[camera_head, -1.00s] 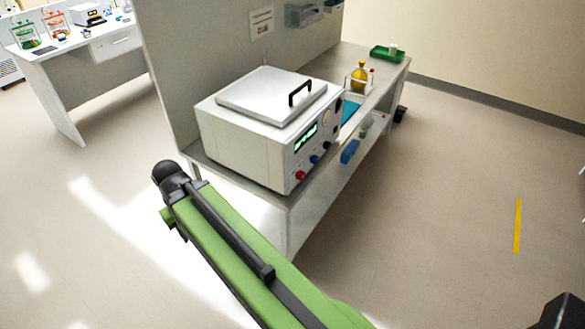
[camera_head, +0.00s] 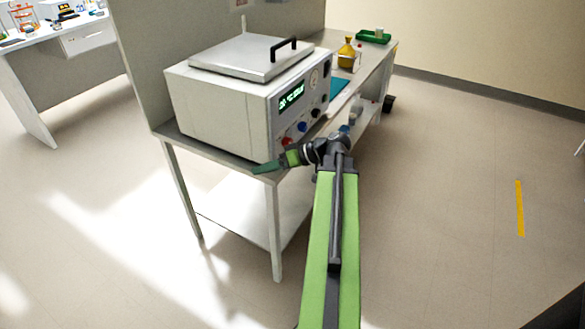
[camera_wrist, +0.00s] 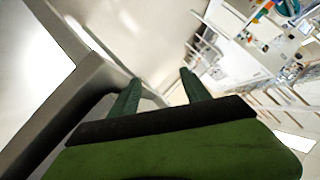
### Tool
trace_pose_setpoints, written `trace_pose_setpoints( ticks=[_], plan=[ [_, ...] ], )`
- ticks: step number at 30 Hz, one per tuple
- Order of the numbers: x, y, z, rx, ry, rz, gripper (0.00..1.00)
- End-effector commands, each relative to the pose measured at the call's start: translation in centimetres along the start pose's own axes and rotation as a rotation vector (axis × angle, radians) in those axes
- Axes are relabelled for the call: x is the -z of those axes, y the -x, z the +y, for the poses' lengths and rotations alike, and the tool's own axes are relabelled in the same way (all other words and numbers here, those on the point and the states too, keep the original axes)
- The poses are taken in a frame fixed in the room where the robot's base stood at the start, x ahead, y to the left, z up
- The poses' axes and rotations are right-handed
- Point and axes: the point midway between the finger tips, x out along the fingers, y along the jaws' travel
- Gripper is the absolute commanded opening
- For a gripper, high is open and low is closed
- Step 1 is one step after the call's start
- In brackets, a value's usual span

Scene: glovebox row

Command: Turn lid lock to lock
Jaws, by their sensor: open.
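A white benchtop box (camera_head: 215,112) stands on the near end of a grey bench. Its flat lid (camera_head: 232,57) is down and carries a black handle (camera_head: 283,48). The front panel has a lit green display (camera_head: 291,96), a round gauge (camera_head: 313,79), and red (camera_head: 286,141), blue (camera_head: 302,127) and black (camera_head: 316,113) knobs. I cannot tell which part is the lid lock. My gripper (camera_head: 264,168) is by the bench's near corner, below the red knob. In the wrist view my gripper (camera_wrist: 159,88) has its two green fingers apart with nothing between them.
The bench top (camera_head: 366,82) continues behind the box, with a yellow flask (camera_head: 346,54) and a green tray (camera_head: 373,37). A grey partition (camera_head: 140,60) stands behind the box. A white table (camera_head: 60,42) is at far left. Floor to the right is open.

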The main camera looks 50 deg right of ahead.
Motion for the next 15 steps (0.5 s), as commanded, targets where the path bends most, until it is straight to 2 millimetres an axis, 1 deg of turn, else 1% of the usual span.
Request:
trace_pose_setpoints(
  ticks=[1,2,3,5,6,9,12,15],
  plan=[
    [-1.9,2.8,3.9,-0.012,0.033,0.115,0.55],
    [-2.0,4.8,5.0,-0.018,0.063,0.182,0.55],
    [-2.3,7.6,6.4,-0.031,0.105,0.267,0.55],
    [-2.9,11.5,7.9,-0.057,0.163,0.377,0.55],
    [-3.3,13.8,8.6,-0.076,0.2,0.439,0.55],
    [-4.0,18.2,9.5,-0.118,0.269,0.548,0.55],
    [-4.3,20.4,9.6,-0.14,0.306,0.601,0.55],
    [-4.2,21.0,9.5,-0.145,0.315,0.613,0.55]
  ],
)
